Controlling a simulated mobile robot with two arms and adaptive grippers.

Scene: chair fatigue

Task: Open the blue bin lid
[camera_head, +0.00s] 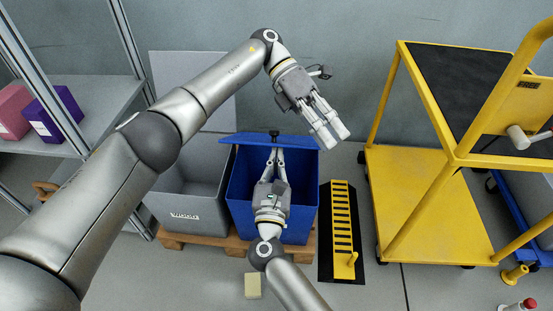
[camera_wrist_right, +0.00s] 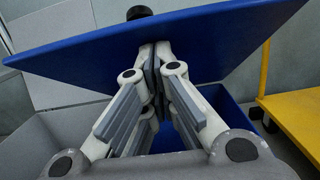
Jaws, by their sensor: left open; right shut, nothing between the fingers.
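The blue bin (camera_head: 300,224) stands on a wooden pallet, and part of its inside shows. Its blue lid (camera_head: 246,138) is raised at a tilt toward the back of the bin, with a black knob (camera_head: 274,133) at its upper edge. My right gripper (camera_head: 276,152) is over the bin opening, shut and empty, with its fingertips at the lid's underside. In the right wrist view the lid (camera_wrist_right: 215,42) spans above the fingertips (camera_wrist_right: 153,58); whether they touch is unclear. My left gripper (camera_head: 333,136) is open and empty, to the right of and above the lid.
A grey bin (camera_head: 187,215) with its lid up stands left of the blue bin on the pallet (camera_head: 228,243). A yellow cart (camera_head: 420,195) and a black-and-yellow floor piece (camera_head: 341,230) are at the right. A shelf with boxes (camera_head: 60,115) stands at the left.

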